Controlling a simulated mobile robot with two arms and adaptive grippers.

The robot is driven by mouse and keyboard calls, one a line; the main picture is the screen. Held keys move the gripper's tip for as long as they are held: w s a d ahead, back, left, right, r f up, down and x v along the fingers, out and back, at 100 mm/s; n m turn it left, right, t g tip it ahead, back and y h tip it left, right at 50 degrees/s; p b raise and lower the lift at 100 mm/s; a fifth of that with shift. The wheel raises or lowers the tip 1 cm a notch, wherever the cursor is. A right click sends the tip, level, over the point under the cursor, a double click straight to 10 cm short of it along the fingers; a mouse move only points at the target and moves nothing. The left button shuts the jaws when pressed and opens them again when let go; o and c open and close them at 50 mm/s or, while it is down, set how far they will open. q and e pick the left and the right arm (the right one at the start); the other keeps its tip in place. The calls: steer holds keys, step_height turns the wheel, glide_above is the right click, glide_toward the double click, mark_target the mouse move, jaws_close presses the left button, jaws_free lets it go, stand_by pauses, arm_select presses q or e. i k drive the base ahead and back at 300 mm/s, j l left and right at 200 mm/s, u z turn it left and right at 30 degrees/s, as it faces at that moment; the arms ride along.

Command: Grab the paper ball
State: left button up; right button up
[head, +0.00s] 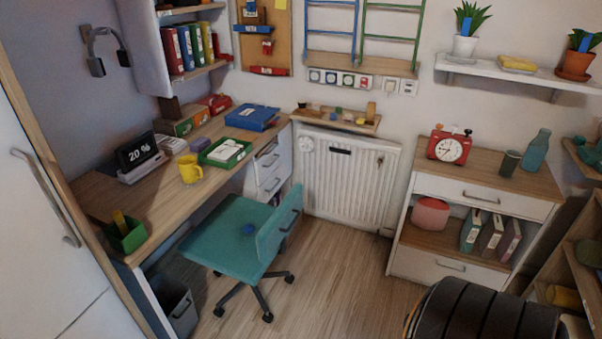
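No other ball-like paper shows. Neither my left nor my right gripper is in view.
The chair stands partly under the wooden desk (160,205), with a grey bin (180,308) below the desk. A dark ribbed rounded object (480,315) fills the lower right. A low cabinet (480,180) stands right of the radiator (345,180). The floor (335,270) between is clear.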

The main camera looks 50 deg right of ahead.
mark_target(248, 228)
steer(key=z, duration=1.1)
steer(key=i+j+z, duration=0.25)
steer(key=j, duration=0.2)
steer(key=i, duration=0.05)
